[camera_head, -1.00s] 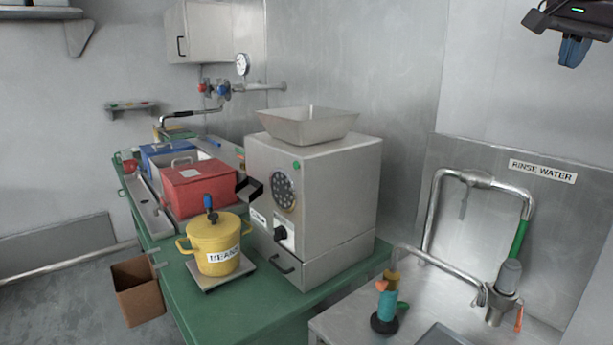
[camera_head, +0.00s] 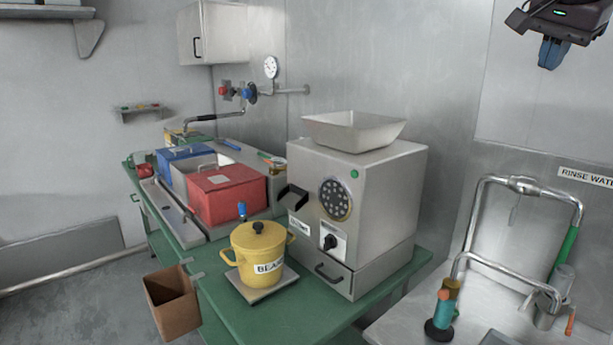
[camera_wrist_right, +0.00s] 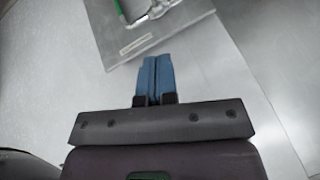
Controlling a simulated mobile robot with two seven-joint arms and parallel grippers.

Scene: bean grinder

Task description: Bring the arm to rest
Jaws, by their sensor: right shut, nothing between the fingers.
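My right gripper (camera_head: 549,52) hangs at the top right of the head view, against the bare metal wall. Its blue fingers are together and hold nothing. In the right wrist view the two blue fingers (camera_wrist_right: 154,78) lie side by side with only a thin line between them. The gripper is well apart from the bench, the grinder (camera_head: 370,210) and the sink below it. My left gripper is in neither current view.
A yellow pot (camera_head: 260,245) labelled BEANS stands on a small scale on the green bench (camera_head: 310,320). Red (camera_head: 228,195) and blue bins are behind it. A brown bin (camera_head: 172,302) hangs at the bench's side. A rinse tap (camera_head: 520,184) stands at the right.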

